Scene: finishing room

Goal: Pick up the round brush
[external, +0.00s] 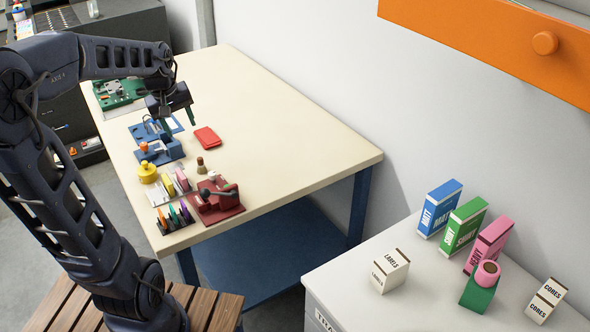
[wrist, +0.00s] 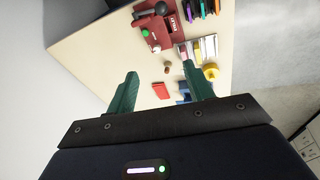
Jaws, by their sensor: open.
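A small brown upright thing with a dark round top (external: 200,166) stands on the table; it is the likeliest round brush, but it is too small to be sure. In the wrist view it shows (wrist: 167,68) in the gap between my fingertips, well beyond them. My gripper (external: 188,116) is open and empty, high over the table's left part. Its green fingers also show in the wrist view (wrist: 160,68). Nothing touches them.
On the table (external: 305,140) are a red flat case (external: 207,138), a yellow round container (external: 147,174), a red press (external: 216,198), a blue fixture (external: 160,152) and a rack of coloured items (external: 174,217). The table's right part is clear. Boxes stand on a separate cabinet (external: 370,305).

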